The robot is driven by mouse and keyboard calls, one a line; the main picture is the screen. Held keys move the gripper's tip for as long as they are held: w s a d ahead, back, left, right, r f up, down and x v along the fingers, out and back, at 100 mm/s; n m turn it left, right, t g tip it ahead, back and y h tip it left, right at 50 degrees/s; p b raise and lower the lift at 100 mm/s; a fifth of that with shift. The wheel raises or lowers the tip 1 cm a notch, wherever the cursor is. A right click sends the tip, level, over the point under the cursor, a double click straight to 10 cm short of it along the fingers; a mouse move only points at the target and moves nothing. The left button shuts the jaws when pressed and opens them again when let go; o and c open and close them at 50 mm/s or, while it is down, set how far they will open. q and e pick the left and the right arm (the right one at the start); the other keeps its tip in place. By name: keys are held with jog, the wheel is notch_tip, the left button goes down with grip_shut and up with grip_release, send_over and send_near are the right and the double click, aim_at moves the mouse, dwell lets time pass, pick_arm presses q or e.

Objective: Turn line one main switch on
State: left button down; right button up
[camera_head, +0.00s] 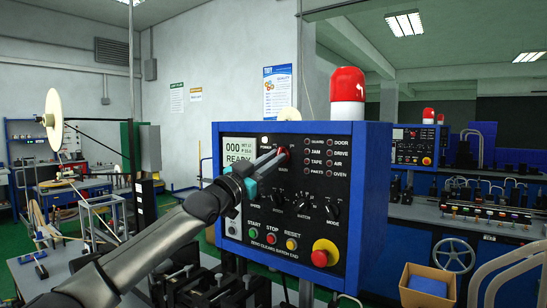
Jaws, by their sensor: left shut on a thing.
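A blue control box (372,180) with a black front panel fills the middle of the view. The display (239,150) to the left of the fingers is lit and reads "READY". My right gripper is out of view.
Below my fingers are black selector knobs (304,206), green, red and amber buttons (271,239), and a red emergency stop on yellow (325,253). A red beacon (347,90) tops the box. A similar blue box (418,146) stands behind right, and a cardboard box (428,286) lower right.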

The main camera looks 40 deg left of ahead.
pick_arm(q)
jog(key=m+p, duration=0.1)
jog(key=m+h+p, duration=0.1)
jog(key=m, duration=0.1)
jog(key=m+p, duration=0.1)
jog(key=shift+a+r+g+h+p, duration=0.1)
jog(key=shift+r+g+h+p, duration=0.15)
jog(key=shift+g+h+p, duration=0.15)
jog(key=shift+f+m+g+h+p, duration=0.15)
jog(key=shift+m+g+h+p, duration=0.25)
jog(key=shift+m+p, duration=0.95)
jog(key=shift+m, duration=0.25)
jog(key=c, duration=0.9)
grip_release()
jog(key=shift+s+f, duration=0.1)
jog(key=shift+f, duration=0.05)
